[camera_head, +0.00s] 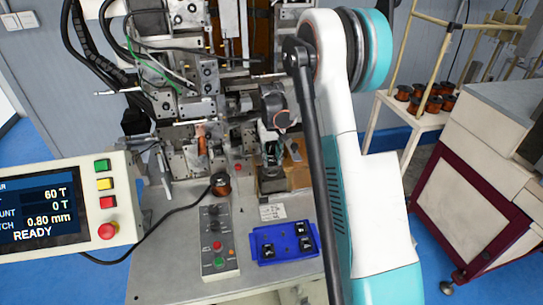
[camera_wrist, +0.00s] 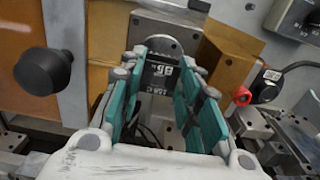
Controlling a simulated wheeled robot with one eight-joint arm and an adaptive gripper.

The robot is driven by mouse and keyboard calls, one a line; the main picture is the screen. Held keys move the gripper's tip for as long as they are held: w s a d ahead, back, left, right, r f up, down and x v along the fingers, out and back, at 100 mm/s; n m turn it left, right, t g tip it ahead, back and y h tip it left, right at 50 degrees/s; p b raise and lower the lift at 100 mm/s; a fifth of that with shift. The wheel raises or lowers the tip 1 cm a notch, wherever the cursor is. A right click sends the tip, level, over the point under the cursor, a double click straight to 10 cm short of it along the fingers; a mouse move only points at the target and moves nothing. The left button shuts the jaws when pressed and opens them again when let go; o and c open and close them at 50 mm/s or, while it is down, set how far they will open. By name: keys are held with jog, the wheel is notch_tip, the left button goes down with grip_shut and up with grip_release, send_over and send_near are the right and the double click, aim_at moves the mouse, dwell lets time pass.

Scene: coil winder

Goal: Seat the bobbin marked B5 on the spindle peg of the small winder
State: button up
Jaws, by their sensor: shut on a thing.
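My gripper (camera_wrist: 162,95) has its teal fingers closed around the sides of a black bobbin (camera_wrist: 160,76) with white lettering on its face. The lettering looks like B5 but is partly hard to read. A round grey metal disc (camera_wrist: 163,42) shows just behind the bobbin on a grey block; a spindle peg cannot be made out, as the bobbin and fingers cover that spot. In the head view my gripper (camera_head: 268,142) is small and partly hidden, in front of the winder machine (camera_head: 188,105). I cannot tell whether the bobbin touches the disc.
A blue tray (camera_head: 262,259) with several black pieces lies on the bench front. Left of it are a grey button box (camera_head: 214,255) and a copper coil (camera_head: 221,184). A control screen (camera_head: 40,212) reads READY. A black knob (camera_wrist: 43,71) and a red-ended part (camera_wrist: 241,96) flank my gripper.

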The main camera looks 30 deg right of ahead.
jog(key=shift+f, duration=0.1)
dwell(0.3)
jog(key=shift+f+b, duration=0.35)
jog(key=shift+b, duration=0.05)
jog(key=shift+f+b, duration=0.5)
jog(key=shift+f, duration=0.15)
jog(key=o, duration=0.8)
jog(key=shift+r, duration=0.15)
notch_tip(320, 180, up, 12)
